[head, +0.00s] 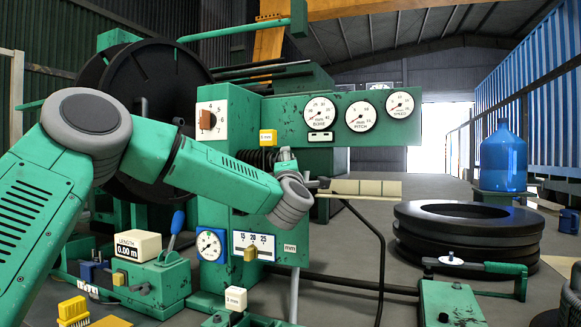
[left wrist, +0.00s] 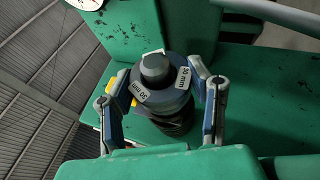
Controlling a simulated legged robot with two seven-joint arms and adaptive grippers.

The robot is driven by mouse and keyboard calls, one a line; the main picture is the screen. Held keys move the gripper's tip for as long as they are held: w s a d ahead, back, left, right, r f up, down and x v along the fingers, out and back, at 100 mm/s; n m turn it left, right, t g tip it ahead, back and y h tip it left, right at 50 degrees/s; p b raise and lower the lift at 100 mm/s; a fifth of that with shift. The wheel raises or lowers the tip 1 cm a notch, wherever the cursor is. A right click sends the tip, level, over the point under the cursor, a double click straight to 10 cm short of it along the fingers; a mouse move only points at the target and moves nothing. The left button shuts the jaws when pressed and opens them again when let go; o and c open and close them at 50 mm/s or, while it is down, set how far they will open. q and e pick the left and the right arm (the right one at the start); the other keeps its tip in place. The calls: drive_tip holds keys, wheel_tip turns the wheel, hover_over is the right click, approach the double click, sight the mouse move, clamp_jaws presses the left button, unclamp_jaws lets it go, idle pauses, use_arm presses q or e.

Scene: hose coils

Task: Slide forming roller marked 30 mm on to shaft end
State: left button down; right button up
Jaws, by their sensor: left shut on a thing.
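In the left wrist view, a dark blue-grey roller (left wrist: 171,88) sits between the two fingers of my left gripper (left wrist: 158,76). I cannot tell whether that end belongs to the shaft. My left gripper (head: 305,172) also shows in the head view, in front of the green machine, shut on the roller. The roller is mostly hidden there. My right gripper is in neither view.
The green machine's gauge panel (head: 365,115) stands just above my left gripper. Stacked black hose coils (head: 467,230) lie at right. A white cube (head: 235,297) and a length counter (head: 137,245) stand in front.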

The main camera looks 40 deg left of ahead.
use_arm(q)
drive_tip(key=shift+s+a+b, duration=0.2)
drive_tip(key=shift+a+b, duration=0.1)
drive_tip(key=shift+a, duration=0.45)
idle(0.3)
drive_tip(key=shift+r, duration=0.2)
idle(0.4)
drive_tip(key=c, duration=0.9)
unclamp_jaws()
drive_tip(key=shift+o, duration=1)
drive_tip(key=shift+s+a, duration=0.1)
drive_tip(key=shift+a+f, duration=0.1)
drive_tip(key=shift+a, duration=0.05)
drive_tip(key=o, duration=0.3)
drive_tip(key=shift+f, duration=0.15)
drive_tip(key=shift+d, duration=0.25)
